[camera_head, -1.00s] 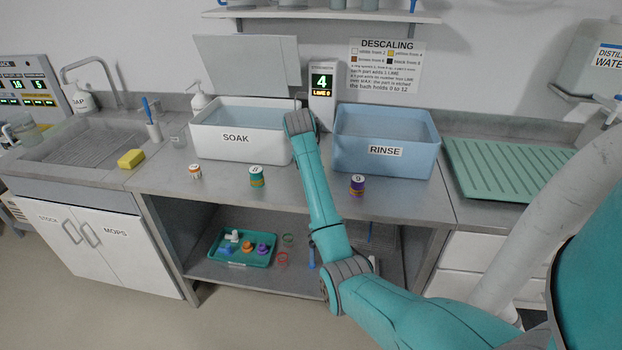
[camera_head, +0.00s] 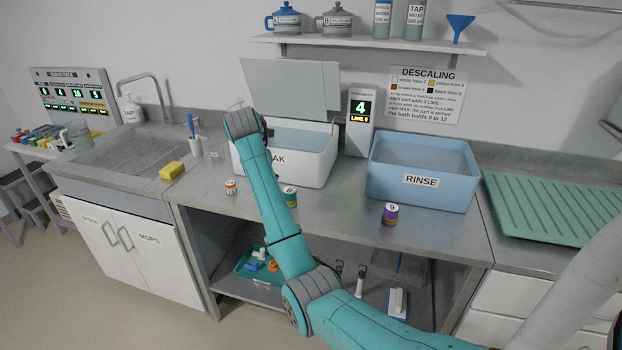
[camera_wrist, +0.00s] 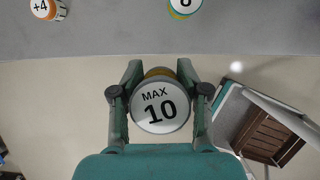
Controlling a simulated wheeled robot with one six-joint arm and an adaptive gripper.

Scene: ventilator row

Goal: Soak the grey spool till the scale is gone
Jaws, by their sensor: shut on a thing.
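My gripper (camera_wrist: 160,100) is shut on a round part (camera_wrist: 160,108) whose white top reads "MAX 10"; a yellow-brown rim shows behind it. I cannot tell whether it is the grey spool, as its body is hidden. In the head view my wrist is near the left end of the white SOAK bath (camera_head: 312,170), hiding part of its label; gripper and part are hidden there. The bath holds liquid, and a grey panel (camera_head: 290,88) stands behind it. The readout (camera_head: 360,110) shows 4 and apparently LIME 0. The blue RINSE bath (camera_head: 422,181) stands right.
An orange-white +4 part (camera_head: 230,187), a teal part (camera_head: 291,200) marked 8 and a purple part (camera_head: 390,215) marked 9 stand along the counter front. A yellow sponge (camera_head: 173,171) lies by the sink (camera_head: 130,158). A green drainboard (camera_head: 545,200) is far right.

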